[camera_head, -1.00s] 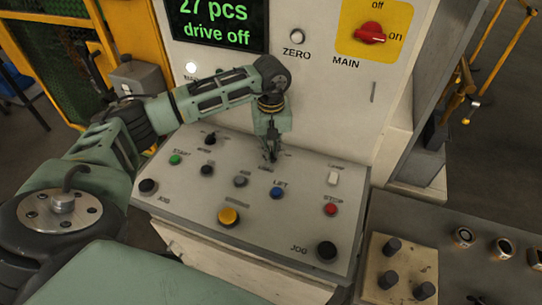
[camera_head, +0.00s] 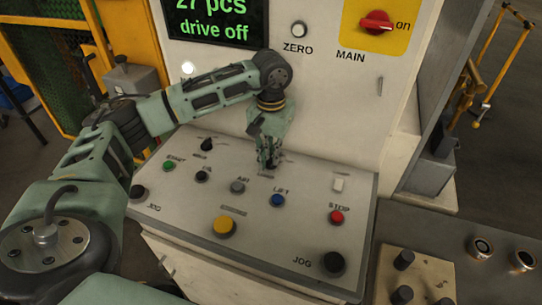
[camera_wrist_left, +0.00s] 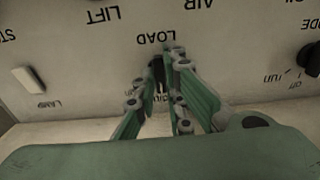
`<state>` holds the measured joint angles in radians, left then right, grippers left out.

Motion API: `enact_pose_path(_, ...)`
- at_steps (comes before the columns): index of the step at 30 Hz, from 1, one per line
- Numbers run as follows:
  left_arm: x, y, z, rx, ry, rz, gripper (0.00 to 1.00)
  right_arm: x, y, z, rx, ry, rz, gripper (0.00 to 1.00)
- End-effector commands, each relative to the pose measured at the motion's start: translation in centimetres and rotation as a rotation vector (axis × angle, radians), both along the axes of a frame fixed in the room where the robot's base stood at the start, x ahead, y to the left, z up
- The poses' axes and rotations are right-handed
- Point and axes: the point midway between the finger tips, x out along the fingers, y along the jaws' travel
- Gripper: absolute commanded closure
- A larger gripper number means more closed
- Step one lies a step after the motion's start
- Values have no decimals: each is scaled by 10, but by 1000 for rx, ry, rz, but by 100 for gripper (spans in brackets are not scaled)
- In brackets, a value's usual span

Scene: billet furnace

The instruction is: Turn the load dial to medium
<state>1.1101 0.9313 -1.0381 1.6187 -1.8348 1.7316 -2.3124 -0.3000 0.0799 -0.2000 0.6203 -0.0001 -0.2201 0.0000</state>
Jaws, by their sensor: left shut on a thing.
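The load dial (camera_wrist_left: 156,68) is a small dark knob under the LOAD label in the left wrist view. It is mostly hidden between my fingertips, so I cannot read its setting. My left gripper (camera_head: 268,162) reaches down to the back of the sloped control panel (camera_head: 180,215). In the left wrist view its green fingers (camera_wrist_left: 160,80) are shut on the dial from both sides. In the head view the gripper hides the dial. My right gripper is not in view.
Near the gripper are the blue LIFT button (camera_head: 277,200), grey AIR button (camera_head: 238,187), white lamp switch (camera_head: 339,184) and red STOP button (camera_head: 336,217). The upright cabinet face with the red MAIN switch (camera_head: 376,22) rises behind. A second panel (camera_head: 450,250) lies at right.

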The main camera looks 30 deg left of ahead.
Motion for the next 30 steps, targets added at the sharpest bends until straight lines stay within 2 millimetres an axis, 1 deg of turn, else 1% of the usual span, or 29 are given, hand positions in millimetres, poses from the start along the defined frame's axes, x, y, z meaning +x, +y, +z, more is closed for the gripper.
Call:
enact_pose_path(9,1,0,1,-1,-2,0,100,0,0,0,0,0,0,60)
enact_pose_path(10,1,0,1,-1,-2,0,88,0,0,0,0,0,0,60)
enact_pose_path(16,0,0,1,0,-1,0,71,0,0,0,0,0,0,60)
enact_pose_path(26,0,0,2,0,-1,0,71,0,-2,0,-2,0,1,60)
enact_pose_path(29,1,0,11,1,-3,0,71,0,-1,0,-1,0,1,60)
enact_pose_path(30,1,0,17,0,-5,0,71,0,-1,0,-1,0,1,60)
